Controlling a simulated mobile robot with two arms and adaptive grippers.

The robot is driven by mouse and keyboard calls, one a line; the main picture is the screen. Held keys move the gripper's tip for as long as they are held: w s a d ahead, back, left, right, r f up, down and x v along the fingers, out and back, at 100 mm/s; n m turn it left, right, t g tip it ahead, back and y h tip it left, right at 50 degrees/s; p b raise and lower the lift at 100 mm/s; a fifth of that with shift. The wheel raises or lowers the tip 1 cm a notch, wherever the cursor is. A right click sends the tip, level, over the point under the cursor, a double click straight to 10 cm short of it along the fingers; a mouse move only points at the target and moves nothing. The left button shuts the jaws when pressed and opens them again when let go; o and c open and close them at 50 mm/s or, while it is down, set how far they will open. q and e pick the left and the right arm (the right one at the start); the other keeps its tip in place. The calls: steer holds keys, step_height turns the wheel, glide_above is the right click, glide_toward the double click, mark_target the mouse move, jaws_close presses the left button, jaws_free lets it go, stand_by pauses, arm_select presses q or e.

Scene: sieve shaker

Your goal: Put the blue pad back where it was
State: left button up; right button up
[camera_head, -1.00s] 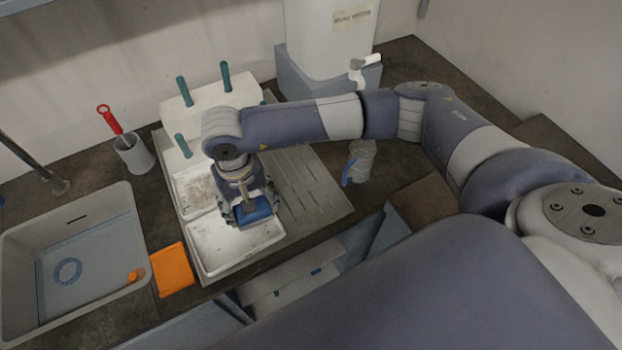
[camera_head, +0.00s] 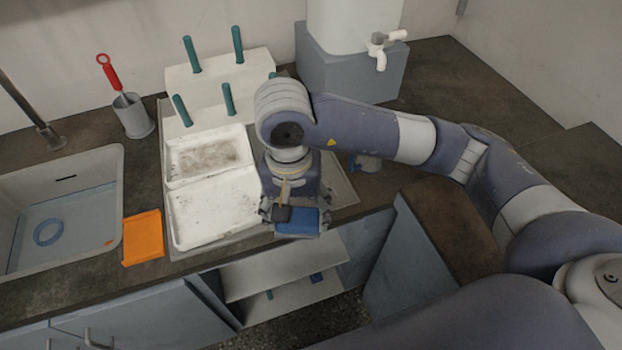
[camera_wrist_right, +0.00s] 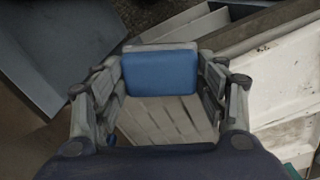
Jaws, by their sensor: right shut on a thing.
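The blue pad (camera_head: 298,221) is held in my right gripper (camera_head: 294,214), near the counter's front edge, to the right of the lower white tray. In the right wrist view the blue pad (camera_wrist_right: 160,73) sits between the two fingers of the right gripper (camera_wrist_right: 160,85), which are shut on it. It has a grey layer along its far edge. Below it in that view are pale slats of an unclear surface. My left gripper is not in view.
A white rack with teal pegs (camera_head: 226,75) and a water container (camera_head: 352,18) are behind. An open cabinet with shelves (camera_head: 290,267) lies below the counter edge.

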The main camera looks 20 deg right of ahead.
steer(key=w+d+p, duration=0.1)
steer(key=w+d, duration=0.1)
steer(key=w, duration=0.2)
steer(key=w+d, duration=0.1)
steer(key=w, duration=0.3)
steer(key=w+d+f+p, duration=0.1)
steer(key=w+d, duration=0.1)
steer(key=w, duration=0.2)
steer(key=shift+d+f+p, duration=0.1)
steer(key=shift+d+p, duration=0.25)
steer(key=shift+w, duration=0.1)
step_height(320, 180, down, 3)
steer(key=shift+r+p, duration=0.1)
steer(key=shift+p, duration=0.5)
steer(key=shift+d+f, duration=0.1)
steer(key=shift+f, duration=0.25)
steer(key=shift+f, duration=0.2)
steer(key=o, duration=1.1)
